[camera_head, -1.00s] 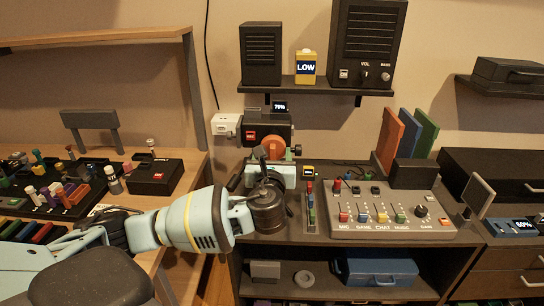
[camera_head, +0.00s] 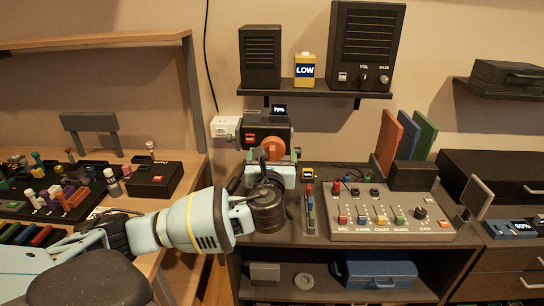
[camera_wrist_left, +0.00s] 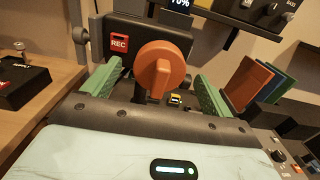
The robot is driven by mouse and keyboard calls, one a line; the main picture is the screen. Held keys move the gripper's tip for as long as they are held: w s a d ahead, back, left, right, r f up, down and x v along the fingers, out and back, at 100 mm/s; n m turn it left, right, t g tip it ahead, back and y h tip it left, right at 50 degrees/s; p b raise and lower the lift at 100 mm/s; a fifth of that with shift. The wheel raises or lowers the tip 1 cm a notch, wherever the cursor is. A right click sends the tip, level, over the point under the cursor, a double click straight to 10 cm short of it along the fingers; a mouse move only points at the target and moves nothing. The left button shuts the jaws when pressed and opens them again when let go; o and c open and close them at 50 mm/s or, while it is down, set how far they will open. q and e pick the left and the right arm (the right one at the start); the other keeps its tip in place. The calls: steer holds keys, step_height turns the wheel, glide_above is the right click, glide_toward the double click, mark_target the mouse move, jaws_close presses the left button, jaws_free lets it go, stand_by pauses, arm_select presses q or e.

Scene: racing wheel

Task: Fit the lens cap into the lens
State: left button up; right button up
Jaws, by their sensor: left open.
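The lens cap is an orange disc (camera_head: 274,148) with a raised grip bar; it also shows in the left wrist view (camera_wrist_left: 164,68). It is at the front of the dark camera (camera_head: 252,132) with a red REC label, seen too in the left wrist view (camera_wrist_left: 107,42). The cap covers the lens area, so the lens is hidden and I cannot tell how deep the cap sits. My left gripper (camera_wrist_left: 153,92) is open, its green fingers apart on either side of the cap, with a gap on both sides. In the head view, my left gripper (camera_head: 272,162) is just in front of the cap. My right gripper is not in view.
A mixer panel (camera_head: 390,212) stands to the right on the dark desk (camera_head: 300,235). A white box (camera_head: 224,127) is left of the camera. A shelf (camera_head: 320,92) with speakers hangs above. A wooden desk with small coloured parts is at left.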

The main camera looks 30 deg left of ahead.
arm_select(q)
steer(key=shift+s+d, duration=0.25)
steer(key=shift+s, duration=0.05)
steer(key=v, duration=0.7)
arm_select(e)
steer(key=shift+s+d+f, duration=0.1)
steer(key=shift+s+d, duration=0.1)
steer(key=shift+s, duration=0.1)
arm_select(q)
steer(key=shift+s, duration=0.1)
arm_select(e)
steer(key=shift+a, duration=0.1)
